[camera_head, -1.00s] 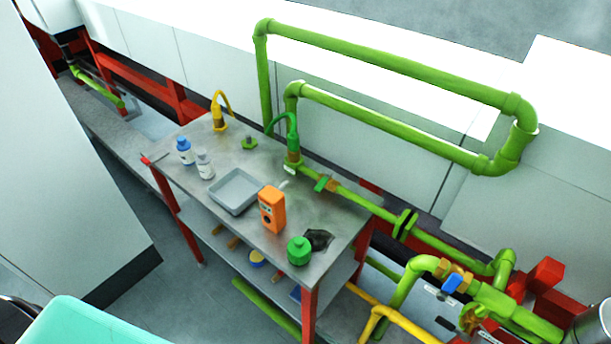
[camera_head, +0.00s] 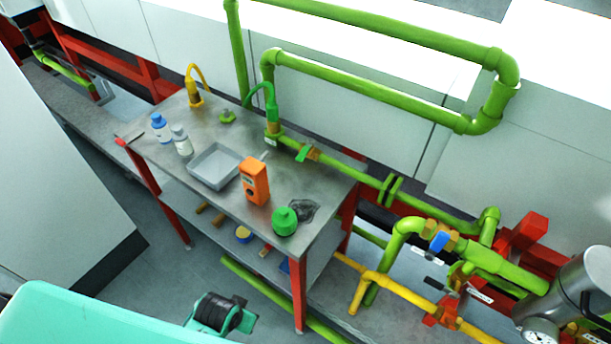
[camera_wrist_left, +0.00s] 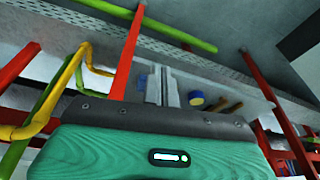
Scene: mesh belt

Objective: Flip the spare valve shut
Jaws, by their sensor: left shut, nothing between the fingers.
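Several valves show in the head view, and I cannot tell which is the spare one. One has a green handle (camera_head: 304,154) on the green pipe along the table's back edge. One has a blue handle (camera_head: 438,241) on the lower green pipe at right. A dark-handled valve (camera_head: 440,287) sits on the pipework below that. My left gripper (camera_wrist_left: 163,84) is shut and empty in the left wrist view, apart from every valve. A teal and black part of my arm shows low in the head view; its fingertips cannot be made out there. My right gripper is not in view.
The metal table (camera_head: 230,130) holds a grey tray (camera_head: 215,182), an orange device (camera_head: 255,180), a green jar (camera_head: 284,221) and bottles. Yellow pipe (camera_head: 400,292) runs low at right. A steel canister (camera_head: 590,285) with a gauge stands far right.

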